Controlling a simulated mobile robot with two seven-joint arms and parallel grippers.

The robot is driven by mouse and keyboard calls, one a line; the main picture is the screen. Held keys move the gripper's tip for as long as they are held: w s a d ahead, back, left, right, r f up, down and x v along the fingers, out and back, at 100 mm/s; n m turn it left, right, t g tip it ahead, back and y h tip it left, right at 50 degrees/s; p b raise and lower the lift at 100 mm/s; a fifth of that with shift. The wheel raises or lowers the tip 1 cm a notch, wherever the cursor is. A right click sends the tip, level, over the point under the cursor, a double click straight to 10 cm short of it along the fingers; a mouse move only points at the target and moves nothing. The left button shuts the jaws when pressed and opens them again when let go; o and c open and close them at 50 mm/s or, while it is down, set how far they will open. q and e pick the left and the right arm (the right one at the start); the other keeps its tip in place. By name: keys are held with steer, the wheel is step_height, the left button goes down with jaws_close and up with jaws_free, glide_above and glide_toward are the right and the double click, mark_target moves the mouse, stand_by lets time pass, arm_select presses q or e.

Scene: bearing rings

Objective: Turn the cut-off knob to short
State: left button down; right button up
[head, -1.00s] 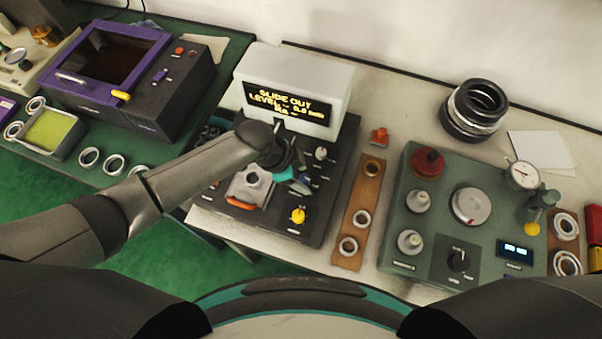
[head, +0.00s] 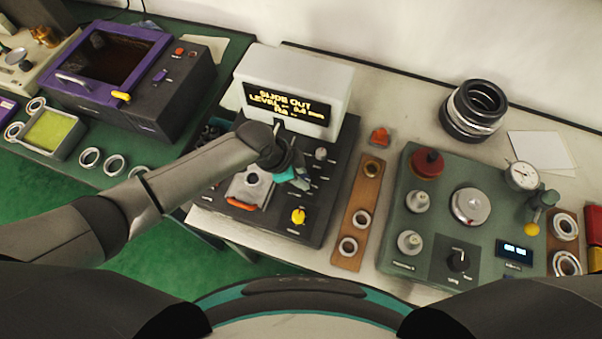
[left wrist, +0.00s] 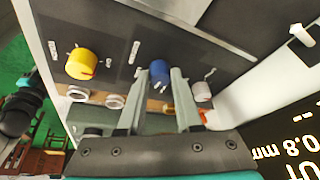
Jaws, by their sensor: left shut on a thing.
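A dark control panel (head: 262,222) carries a yellow knob (head: 298,216), a pale grey knob (head: 320,153) and a blue knob (left wrist: 160,73). In the left wrist view the yellow knob (left wrist: 81,64) has a red pointer line, and the grey knob (left wrist: 202,91) is right of the blue one. My left gripper (left wrist: 161,88) is shut on the blue knob, one finger on each side. In the head view this gripper (head: 298,180) hides most of the blue knob. Knob labels are too small to read. My right gripper is not in view.
A lit display (head: 286,105) reading "SLIDE OUT" stands behind the panel. A metal block (head: 250,186) with an orange-handled part is left of the yellow knob. A wooden strip with rings (head: 345,225) and a green gauge station (head: 440,225) are to the right.

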arm_select(q)
steer(key=n+p, duration=0.2)
steer(key=n+t+p, duration=0.1)
steer(key=n+p, duration=0.1)
steer(key=p, duration=0.1)
steer(key=shift+s+d+r+n+t+y, duration=0.1)
steer(key=shift+s+r+n+t+y, duration=0.1)
steer(key=shift+n+t+y, duration=0.15)
steer(key=n+y+p, duration=0.1)
steer(key=n+p, duration=0.1)
steer(key=shift+d+f+n+t, duration=0.1)
steer(key=shift+n+t, duration=0.25)
steer(key=shift+f+n+y+p, duration=0.1)
steer(key=shift+n+y+p, duration=0.15)
steer(key=shift+n+p, duration=0.4)
steer(key=c, duration=0.6)
jaws_free()
